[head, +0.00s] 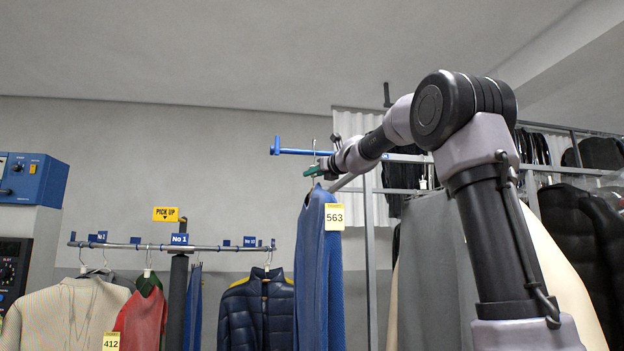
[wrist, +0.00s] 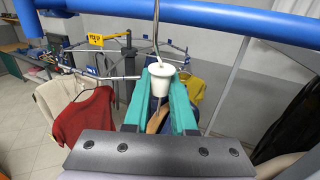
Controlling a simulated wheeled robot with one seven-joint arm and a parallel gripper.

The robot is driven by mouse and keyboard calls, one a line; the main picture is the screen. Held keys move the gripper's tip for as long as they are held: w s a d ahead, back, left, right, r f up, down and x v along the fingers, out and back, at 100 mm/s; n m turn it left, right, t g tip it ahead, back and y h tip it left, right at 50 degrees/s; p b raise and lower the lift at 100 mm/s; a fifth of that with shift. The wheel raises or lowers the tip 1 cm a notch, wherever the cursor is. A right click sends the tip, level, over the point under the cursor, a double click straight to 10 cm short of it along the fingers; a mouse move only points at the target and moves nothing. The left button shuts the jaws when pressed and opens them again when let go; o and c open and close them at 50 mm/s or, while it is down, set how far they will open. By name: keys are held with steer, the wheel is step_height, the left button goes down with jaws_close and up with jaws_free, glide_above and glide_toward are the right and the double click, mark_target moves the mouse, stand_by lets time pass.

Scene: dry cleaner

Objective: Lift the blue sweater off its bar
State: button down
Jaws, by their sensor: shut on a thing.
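The blue sweater (head: 319,270) hangs from a hanger with a yellow tag reading 563 (head: 334,216). Its hook is at the blue bar (head: 300,152), near the bar's left end. My gripper (head: 314,171) is at the hanger's neck, just above the sweater's shoulders. In the wrist view, the green fingers (wrist: 164,92) are shut on the white hanger neck (wrist: 161,79). The hook wire rises from it to the blue bar (wrist: 235,20). The top of the hook is cut off there, so whether it still touches the bar is unclear. The sweater is mostly hidden behind my gripper in that view.
A lower rail (head: 205,247) with several hung garments stands to the left, with a yellow PICK UP sign (head: 166,214). A dark puffer jacket (head: 257,312) hangs close left of the sweater. Grey and black garments hang at right. Open air lies above the bar.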

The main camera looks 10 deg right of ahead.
steer(key=v, duration=1.7)
steer(key=shift+s, duration=0.25)
